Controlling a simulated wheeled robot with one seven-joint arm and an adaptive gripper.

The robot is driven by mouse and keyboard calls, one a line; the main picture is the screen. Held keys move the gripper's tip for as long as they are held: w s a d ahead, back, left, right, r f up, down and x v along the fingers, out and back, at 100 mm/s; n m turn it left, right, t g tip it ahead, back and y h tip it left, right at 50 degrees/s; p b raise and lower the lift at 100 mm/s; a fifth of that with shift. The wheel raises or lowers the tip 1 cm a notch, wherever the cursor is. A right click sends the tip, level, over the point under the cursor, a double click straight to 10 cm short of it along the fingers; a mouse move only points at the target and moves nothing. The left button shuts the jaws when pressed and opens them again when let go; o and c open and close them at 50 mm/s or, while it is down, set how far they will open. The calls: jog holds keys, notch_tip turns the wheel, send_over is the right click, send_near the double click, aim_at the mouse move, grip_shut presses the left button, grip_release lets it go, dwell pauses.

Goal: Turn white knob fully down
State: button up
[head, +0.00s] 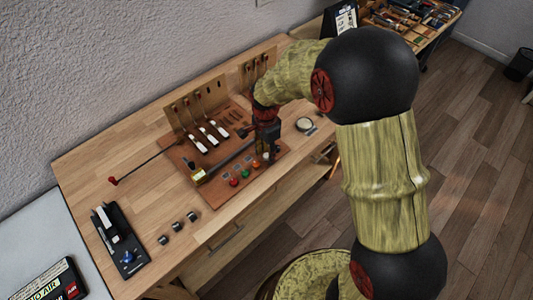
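A small pale knob, which looks like the white knob (266,157), sits at the right end of a row of coloured knobs on the front of the wooden piano-action board (214,196). My gripper (268,150) points down right over that end of the row. Its dark fingers partly hide the knob and the board around it. I cannot tell whether the fingers touch the knob or whether they are open or shut. The knob's turned position is too small to read.
A red knob (233,182) and a green knob (245,173) stand left of my gripper. White-topped keys (208,137) and upright panels stand behind. A round dial (304,124) lies to the right. A black device (118,238) and small metal cylinders (177,226) are at the left.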

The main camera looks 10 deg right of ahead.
jog(key=shift+c, duration=1.3)
grip_shut()
